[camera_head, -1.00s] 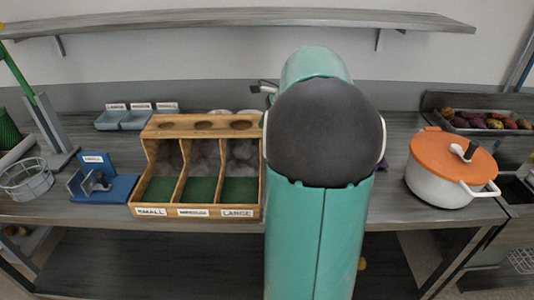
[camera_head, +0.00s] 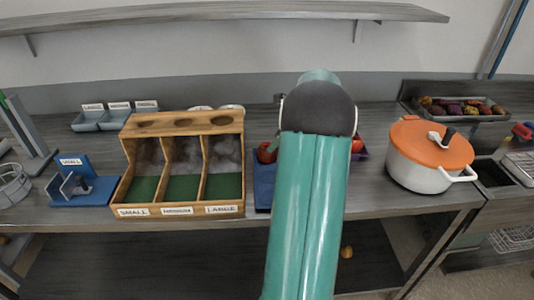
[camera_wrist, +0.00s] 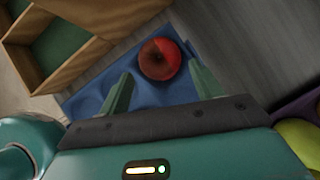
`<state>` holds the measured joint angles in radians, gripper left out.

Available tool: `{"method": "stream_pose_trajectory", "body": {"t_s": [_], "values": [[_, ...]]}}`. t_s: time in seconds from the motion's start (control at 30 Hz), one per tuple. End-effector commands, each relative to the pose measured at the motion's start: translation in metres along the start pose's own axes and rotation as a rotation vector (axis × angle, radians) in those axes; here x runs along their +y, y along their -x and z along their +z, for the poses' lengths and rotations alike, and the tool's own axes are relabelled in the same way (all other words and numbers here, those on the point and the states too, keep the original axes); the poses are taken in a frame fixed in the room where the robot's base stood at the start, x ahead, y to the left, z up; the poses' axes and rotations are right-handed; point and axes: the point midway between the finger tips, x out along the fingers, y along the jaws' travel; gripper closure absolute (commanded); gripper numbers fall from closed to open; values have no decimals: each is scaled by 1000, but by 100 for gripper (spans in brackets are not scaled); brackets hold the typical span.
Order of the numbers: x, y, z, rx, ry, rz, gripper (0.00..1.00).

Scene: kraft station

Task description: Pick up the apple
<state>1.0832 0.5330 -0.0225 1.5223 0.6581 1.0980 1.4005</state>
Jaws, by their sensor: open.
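A red apple (camera_wrist: 160,59) sits on a blue tray (camera_wrist: 82,103) with round hollows in the wrist view. My gripper (camera_wrist: 160,82) is open and empty, its two green fingers pointing toward the apple, one on each side of the line to it. The apple lies a little beyond the fingertips. In the head view a red apple (camera_head: 266,153) shows just left of my arm, above the blue tray (camera_head: 264,190). My arm hides my gripper and part of the tray there. Another red fruit (camera_head: 357,144) shows right of my arm.
A wooden sorting box (camera_head: 183,211) with three green-floored compartments stands left of the tray. A white pot (camera_head: 418,177) with an orange lid stands to the right. A yellow-green round thing (camera_wrist: 300,142) is at the wrist view's lower right. A shelf (camera_head: 230,18) hangs above.

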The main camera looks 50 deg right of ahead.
Motion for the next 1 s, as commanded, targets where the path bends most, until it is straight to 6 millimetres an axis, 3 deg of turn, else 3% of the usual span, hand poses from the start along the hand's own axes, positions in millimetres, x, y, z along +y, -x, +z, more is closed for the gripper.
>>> {"method": "stream_pose_trajectory", "body": {"t_s": [0.4,0.7,0.87,1.0], "values": [[1,-49,-3,0,0,0,35],[1,-55,-3,0,1,0,35],[1,-55,-3,0,1,-1,66],[1,-54,-3,-1,1,-1,66]]}}
